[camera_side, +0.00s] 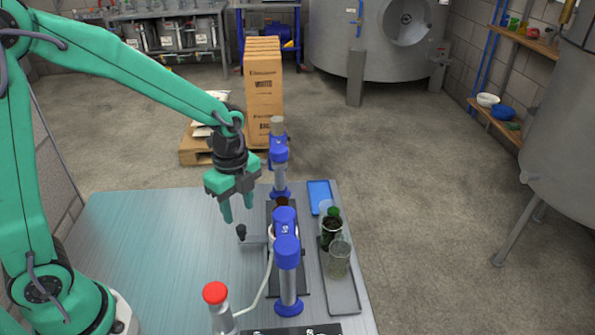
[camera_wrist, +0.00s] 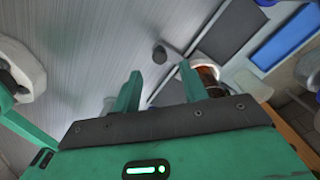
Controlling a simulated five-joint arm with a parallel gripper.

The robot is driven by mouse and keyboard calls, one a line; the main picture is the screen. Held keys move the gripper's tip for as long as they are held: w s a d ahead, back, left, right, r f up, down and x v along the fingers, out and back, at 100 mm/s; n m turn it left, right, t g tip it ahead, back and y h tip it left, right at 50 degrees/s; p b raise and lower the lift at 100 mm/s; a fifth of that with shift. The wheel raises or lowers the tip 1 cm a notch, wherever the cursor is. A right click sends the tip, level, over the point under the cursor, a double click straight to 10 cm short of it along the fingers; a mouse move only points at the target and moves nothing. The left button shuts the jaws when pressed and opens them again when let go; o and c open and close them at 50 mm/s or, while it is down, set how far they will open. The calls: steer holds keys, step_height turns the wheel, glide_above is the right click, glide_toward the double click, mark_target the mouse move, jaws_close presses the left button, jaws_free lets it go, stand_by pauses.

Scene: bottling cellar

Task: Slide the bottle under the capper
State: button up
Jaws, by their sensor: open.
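A brown bottle (camera_side: 282,201) stands on the dark track (camera_side: 303,283), mostly hidden behind the blue capper (camera_side: 286,240) in the side view. In the wrist view the brown bottle (camera_wrist: 208,74) shows just beyond my right-hand finger. A second blue-headed post (camera_side: 279,152) stands at the far end of the track; I cannot tell which one does the capping. My gripper (camera_side: 239,207) is open and empty, pointing down over the table to the left of the bottle. Its two fingers (camera_wrist: 160,76) also show in the wrist view, apart, with nothing between them.
A black knob (camera_side: 241,231) on a bar juts out left of the track. A grey tray (camera_side: 345,293) at the right holds a dark green vessel (camera_side: 331,232) and a clear one (camera_side: 340,259). A red-topped cylinder (camera_side: 215,294) stands in front. The table's left side is bare.

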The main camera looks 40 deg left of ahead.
mark_target(241, 227)
steer(key=shift+f, duration=2.9)
steer(key=shift+c, duration=0.4)
jaws_close()
